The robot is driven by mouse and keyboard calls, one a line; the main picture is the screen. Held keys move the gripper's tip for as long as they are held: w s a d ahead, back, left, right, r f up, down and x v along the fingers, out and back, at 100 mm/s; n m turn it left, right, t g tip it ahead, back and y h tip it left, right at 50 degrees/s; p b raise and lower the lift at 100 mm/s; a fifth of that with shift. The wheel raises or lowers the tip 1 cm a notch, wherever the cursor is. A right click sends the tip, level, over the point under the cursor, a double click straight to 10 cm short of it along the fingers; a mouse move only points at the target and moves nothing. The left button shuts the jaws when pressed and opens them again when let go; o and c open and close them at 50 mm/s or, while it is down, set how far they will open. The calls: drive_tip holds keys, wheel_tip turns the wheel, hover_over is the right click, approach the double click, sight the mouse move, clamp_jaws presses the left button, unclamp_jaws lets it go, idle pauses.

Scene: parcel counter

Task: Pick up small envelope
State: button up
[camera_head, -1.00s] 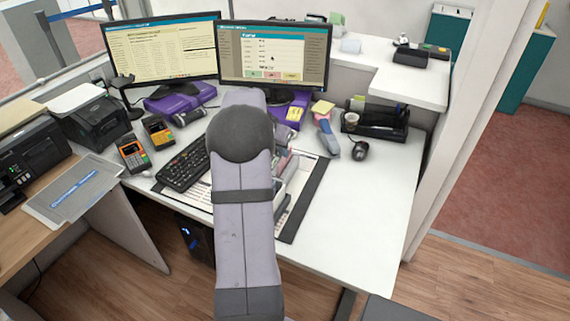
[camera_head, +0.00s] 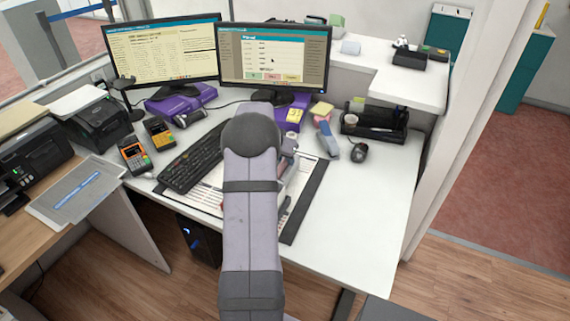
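My arm reaches over the white desk from the front and covers the middle of the desk mat (camera_head: 305,205). Only small parts of my wrist show at the arm's right side; my gripper's fingertips are hidden, so I cannot tell if they are open or shut. I cannot make out a small envelope on the mat; part of the mat is hidden behind my arm. A flat grey item with a blue label (camera_head: 78,190), perhaps a mailer, lies on the wooden side counter at left.
A keyboard (camera_head: 188,165) lies left of my arm, with card terminals (camera_head: 134,155) beyond. Two monitors (camera_head: 272,56) stand behind. A mouse (camera_head: 359,152) and black organizer (camera_head: 375,123) are at right. The desk's front right (camera_head: 370,220) is clear.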

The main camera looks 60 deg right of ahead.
drive_tip(key=shift+d+f, duration=0.35)
drive_tip(key=shift+f, duration=0.25)
drive_tip(key=shift+f, duration=0.1)
idle(0.3)
clamp_jaws()
